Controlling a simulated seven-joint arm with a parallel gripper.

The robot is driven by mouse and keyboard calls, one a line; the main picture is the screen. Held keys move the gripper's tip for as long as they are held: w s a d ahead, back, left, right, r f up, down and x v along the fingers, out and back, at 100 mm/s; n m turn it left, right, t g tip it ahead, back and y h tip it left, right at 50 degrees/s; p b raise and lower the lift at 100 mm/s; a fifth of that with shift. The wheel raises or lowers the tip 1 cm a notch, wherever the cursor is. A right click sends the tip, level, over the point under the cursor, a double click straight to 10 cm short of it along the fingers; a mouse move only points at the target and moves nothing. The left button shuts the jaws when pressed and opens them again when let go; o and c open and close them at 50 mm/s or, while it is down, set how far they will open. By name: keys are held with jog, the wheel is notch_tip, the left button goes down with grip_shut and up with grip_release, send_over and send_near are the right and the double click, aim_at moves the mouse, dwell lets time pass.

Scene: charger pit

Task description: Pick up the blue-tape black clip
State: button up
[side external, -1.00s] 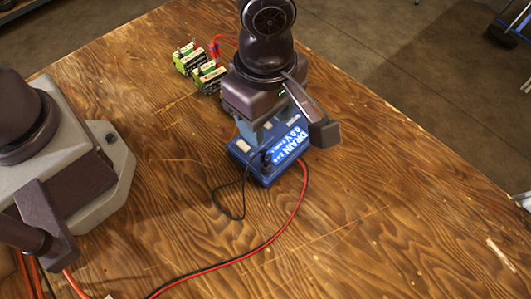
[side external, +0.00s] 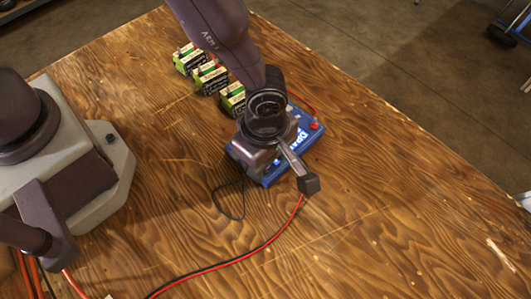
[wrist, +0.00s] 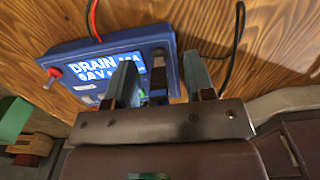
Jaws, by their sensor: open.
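The blue charger (side external: 304,135) lies on the wooden table, partly under my gripper in the side view. Its lit display (wrist: 92,75) reads DRAIN in the wrist view. A dark clip-like piece (wrist: 158,82) stands at the charger's edge between my fingers in the wrist view. It looks like the black clip; its blue tape cannot be told clearly. My gripper (wrist: 162,78) is open, with one finger on either side of that piece and no visible grip on it.
Several green-and-black batteries (side external: 232,98) stand in a row behind the charger. A red clip or plug (side external: 314,126) is at the charger's far right corner. A black cable (wrist: 236,55) loops beside the charger, and a red cable (side external: 270,240) runs along the front. The table's right side is clear.

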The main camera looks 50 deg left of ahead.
jog(key=c, duration=0.8)
jog(key=shift+r, duration=0.1)
jog(key=shift+r, duration=0.65)
jog(key=s+a+r, duration=0.3)
jog(key=r, duration=0.1)
jog(key=s+a+r, duration=0.3)
jog(key=s, duration=0.1)
jog(key=s+a+r, duration=0.3)
jog(key=r, duration=0.1)
jog(key=shift+s+a+r, duration=0.2)
jog(key=shift+r, duration=0.1)
